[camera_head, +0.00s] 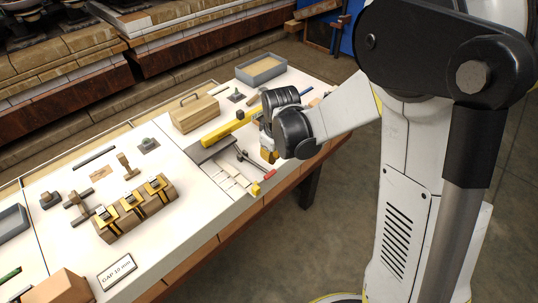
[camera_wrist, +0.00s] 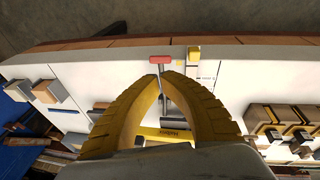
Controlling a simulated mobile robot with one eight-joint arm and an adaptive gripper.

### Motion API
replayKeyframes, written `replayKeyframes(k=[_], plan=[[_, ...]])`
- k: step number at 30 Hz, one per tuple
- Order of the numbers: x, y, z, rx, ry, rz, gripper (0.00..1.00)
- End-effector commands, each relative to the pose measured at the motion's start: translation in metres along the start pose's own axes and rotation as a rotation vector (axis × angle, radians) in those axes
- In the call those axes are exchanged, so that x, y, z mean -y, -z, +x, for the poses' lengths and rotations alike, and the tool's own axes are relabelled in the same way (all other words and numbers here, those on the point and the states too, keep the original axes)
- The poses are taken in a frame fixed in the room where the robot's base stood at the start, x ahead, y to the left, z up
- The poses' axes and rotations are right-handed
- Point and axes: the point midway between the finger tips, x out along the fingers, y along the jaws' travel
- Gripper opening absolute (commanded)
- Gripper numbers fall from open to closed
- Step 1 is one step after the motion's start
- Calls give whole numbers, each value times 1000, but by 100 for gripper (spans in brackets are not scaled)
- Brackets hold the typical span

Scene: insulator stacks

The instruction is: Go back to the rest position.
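My gripper (camera_wrist: 164,76) shows in the wrist view as two yellow ribbed fingers curving in until their tips almost meet. I see nothing clearly held between them. A tool with a red handle (camera_wrist: 160,59) lies past the tips, its grey shaft running back behind the fingers. In the head view my gripper (camera_head: 268,156) is over the right part of the white bench (camera_head: 222,209), mostly hidden by my dark wrist. The red handle (camera_head: 268,174) is just in front of it. Contact between fingers and tool cannot be told.
A yellow level (camera_head: 226,130) and wooden toolbox (camera_head: 194,113) are beside my arm. A grey tray (camera_head: 261,69) is at the bench's far end. A wooden block with yellow-black clamps (camera_head: 137,212) and a "GAP 10 mm" sign (camera_head: 117,271) are to the left. The floor in front is clear.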

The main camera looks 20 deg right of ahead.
Motion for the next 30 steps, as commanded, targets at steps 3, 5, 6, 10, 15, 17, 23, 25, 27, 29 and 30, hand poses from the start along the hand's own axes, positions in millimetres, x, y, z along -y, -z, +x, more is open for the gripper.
replayKeyframes(k=[3,5,6,10,15,17,23,25,27,29,30], plan=[[1,-4,-12,-1,0,0,0],[1,-6,-15,-1,0,0,0],[1,-6,-15,-1,0,0,0],[1,-6,-16,-1,0,0,0],[1,-6,-15,-1,0,0,0],[1,-6,-15,-1,0,0,0],[1,-6,-18,-3,-1,3,0],[2,-8,-26,-10,-5,17,0],[2,-12,-43,-26,-14,49,0],[4,-17,-62,-44,-24,89,0],[6,-22,-77,-61,-32,121,0]])
